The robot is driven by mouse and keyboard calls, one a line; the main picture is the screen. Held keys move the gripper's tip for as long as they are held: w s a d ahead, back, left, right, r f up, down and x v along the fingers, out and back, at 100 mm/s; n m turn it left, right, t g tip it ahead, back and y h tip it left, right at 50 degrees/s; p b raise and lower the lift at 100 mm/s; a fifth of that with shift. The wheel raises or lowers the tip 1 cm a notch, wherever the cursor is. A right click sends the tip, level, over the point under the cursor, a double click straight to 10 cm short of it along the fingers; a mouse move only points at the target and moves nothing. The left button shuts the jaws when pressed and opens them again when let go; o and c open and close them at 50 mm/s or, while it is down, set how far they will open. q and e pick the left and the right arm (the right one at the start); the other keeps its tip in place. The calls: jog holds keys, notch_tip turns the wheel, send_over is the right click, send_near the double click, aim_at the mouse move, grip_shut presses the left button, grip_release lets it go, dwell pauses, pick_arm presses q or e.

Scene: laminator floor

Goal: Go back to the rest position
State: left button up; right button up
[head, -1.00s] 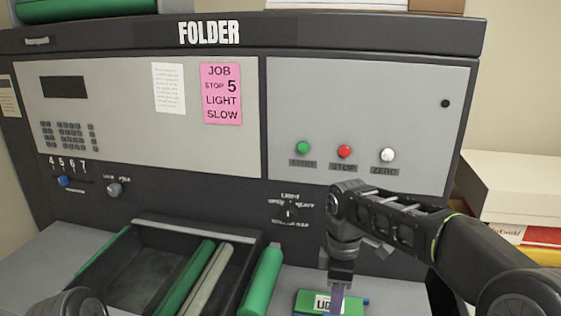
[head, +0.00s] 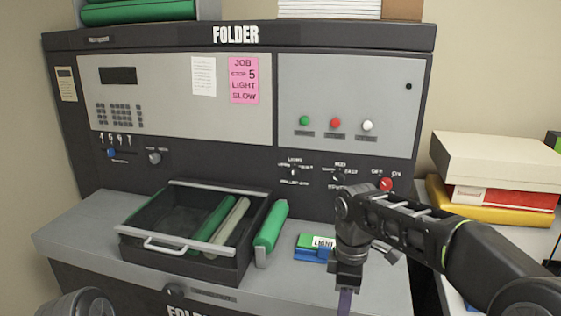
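My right arm comes in from the right, and its gripper (head: 345,298) points down in front of the grey ledge, its tip at the bottom edge of the head view. The fingers show nearly edge-on, so I cannot tell whether they are open or shut. Only a rounded dark piece of my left arm shows at the bottom left; the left gripper is out of view.
The folder machine (head: 250,170) fills the middle. An open drawer tray (head: 180,254) with green and pale rollers juts out from it. A green roller (head: 270,226) stands beside it. Stacked boxes (head: 495,165) are at the right, near my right arm.

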jog(key=w+a+f+m+t+y, duration=0.25)
jog(key=w+a+f+m, duration=0.2)
jog(key=a, duration=0.25)
jog(key=s+a+f+m+t+y, duration=0.1)
jog(key=s+a+f+m, duration=0.1)
jog(key=f, duration=0.5)
jog(key=s+a+f+m+y, duration=0.1)
jog(key=s+f+m, duration=0.15)
jog(key=f, duration=0.45)
jog(key=s+d+f+m+g, duration=0.1)
jog(key=s+f+m, duration=0.3)
jog(key=s+f, duration=0.5)
jog(key=s+d+f+m+g, duration=0.2)
jog(key=s+f+m, duration=0.2)
jog(key=s+f, duration=0.5)
jog(key=s, duration=0.8)
jog(key=shift+s+d+f, duration=0.25)
jog(key=shift+s, duration=0.15)
